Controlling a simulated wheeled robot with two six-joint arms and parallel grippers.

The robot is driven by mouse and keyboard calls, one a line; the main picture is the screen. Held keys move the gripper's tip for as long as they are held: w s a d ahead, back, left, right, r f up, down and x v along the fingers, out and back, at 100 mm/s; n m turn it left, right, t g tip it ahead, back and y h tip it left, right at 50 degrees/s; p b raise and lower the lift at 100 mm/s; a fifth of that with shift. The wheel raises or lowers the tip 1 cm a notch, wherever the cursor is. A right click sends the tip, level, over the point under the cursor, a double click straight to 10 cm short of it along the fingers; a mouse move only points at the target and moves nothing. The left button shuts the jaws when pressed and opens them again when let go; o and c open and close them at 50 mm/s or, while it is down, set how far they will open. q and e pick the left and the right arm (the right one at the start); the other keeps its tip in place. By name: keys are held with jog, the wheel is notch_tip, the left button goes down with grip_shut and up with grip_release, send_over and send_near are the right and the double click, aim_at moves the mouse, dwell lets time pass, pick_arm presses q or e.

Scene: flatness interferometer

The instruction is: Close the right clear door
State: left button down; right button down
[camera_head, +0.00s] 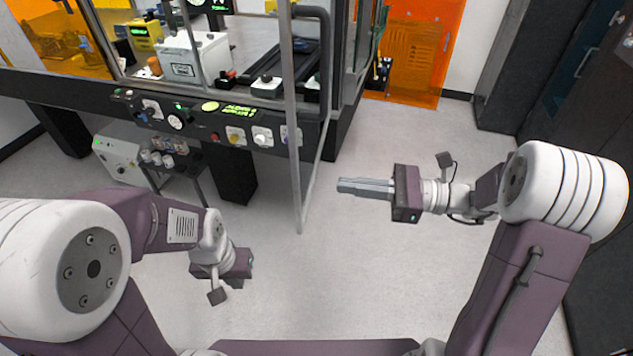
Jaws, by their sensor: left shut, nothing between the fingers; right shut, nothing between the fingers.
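The right clear door (294,130) is a see-through panel in a thin grey frame, with a black bar handle (327,50). It stands swung open at the right of the machine's front, its free edge jutting towards me. My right gripper (342,187) is shut and empty, its fingers pointing left. In the picture it is just right of the door's lower frame, with floor showing between them. My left gripper (248,264) is low at the lower left, left of the door and away from it. Its fingers are barely visible.
The machine's dark front panel (215,122) carries knobs, buttons and a lit display. Inside are a white box (195,58) and other devices. A small cart (175,165) stands below. Orange panels (418,50) and dark cabinets (550,80) stand at the back right. Floor (400,270) is clear.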

jog(key=w+a, duration=0.1)
jog(key=a, duration=0.6)
jog(key=shift+w, duration=0.2)
jog(key=shift+a, duration=0.1)
